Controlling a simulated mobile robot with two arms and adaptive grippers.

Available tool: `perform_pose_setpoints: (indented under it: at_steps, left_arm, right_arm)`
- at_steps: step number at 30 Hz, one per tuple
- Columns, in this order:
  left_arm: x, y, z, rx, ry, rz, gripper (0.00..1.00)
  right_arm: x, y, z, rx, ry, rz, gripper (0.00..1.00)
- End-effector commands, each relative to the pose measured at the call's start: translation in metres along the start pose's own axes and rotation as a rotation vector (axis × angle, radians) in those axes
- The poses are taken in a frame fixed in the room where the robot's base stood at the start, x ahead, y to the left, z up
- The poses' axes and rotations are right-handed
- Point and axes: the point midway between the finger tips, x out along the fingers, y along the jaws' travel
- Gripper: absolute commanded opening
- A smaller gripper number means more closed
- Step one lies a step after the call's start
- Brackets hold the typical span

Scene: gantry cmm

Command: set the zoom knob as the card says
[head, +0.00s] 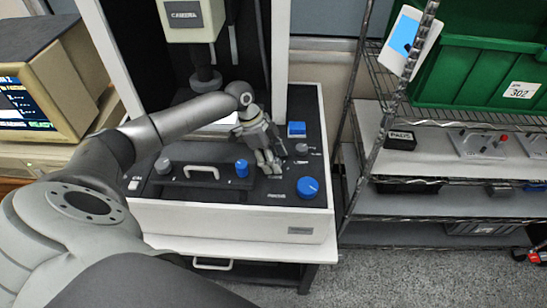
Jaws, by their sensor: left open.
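The measuring machine's black control deck (225,182) carries several knobs, and I cannot read which label says zoom. A large blue knob (307,187) sits at its front right. A smaller blue knob (241,168) and a grey knob (163,166) stand either side of a white handle. A small grey knob (302,148) is near the right edge. My left gripper (269,170) is open, pointing down over the deck between the smaller and large blue knobs; contact cannot be told. A white card with a blue patch (408,38) hangs on the rack; its writing is not legible. My right gripper is out of view.
The machine's camera head (192,18) hangs above. A monitor (45,90) is at left. A wire rack with a green bin (480,80) stands at right. Floor is free at lower right.

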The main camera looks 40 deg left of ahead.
Motion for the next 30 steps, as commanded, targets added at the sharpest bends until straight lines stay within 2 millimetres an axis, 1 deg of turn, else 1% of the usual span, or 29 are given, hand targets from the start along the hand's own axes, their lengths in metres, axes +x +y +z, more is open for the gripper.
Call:
perform_pose_setpoints:
  at_steps: [5,8,11,18,21,25,30]
  left_arm:
    - [-0.002,0.000,0.001,-0.001,-0.001,0.000,0.49]
    - [-0.012,0.000,0.000,-0.001,0.000,-0.001,0.49]
    - [-0.030,-0.001,0.001,0.000,-0.001,-0.004,0.49]
    - [-0.081,-0.001,0.000,0.001,-0.001,-0.003,0.49]
    - [-0.099,-0.001,0.000,0.000,-0.001,-0.002,0.49]
    - [-0.113,0.000,0.000,0.000,-0.001,-0.001,0.49]
    - [-0.120,0.000,0.000,0.000,0.000,0.000,0.49]
  right_arm:
    - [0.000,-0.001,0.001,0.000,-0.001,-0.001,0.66]
    - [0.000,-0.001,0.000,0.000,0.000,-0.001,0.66]
    - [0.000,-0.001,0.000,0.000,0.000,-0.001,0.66]
    - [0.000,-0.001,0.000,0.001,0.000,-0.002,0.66]
    - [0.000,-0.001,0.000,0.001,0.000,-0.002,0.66]
    - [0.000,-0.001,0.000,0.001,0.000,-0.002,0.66]
    - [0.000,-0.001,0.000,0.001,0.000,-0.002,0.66]
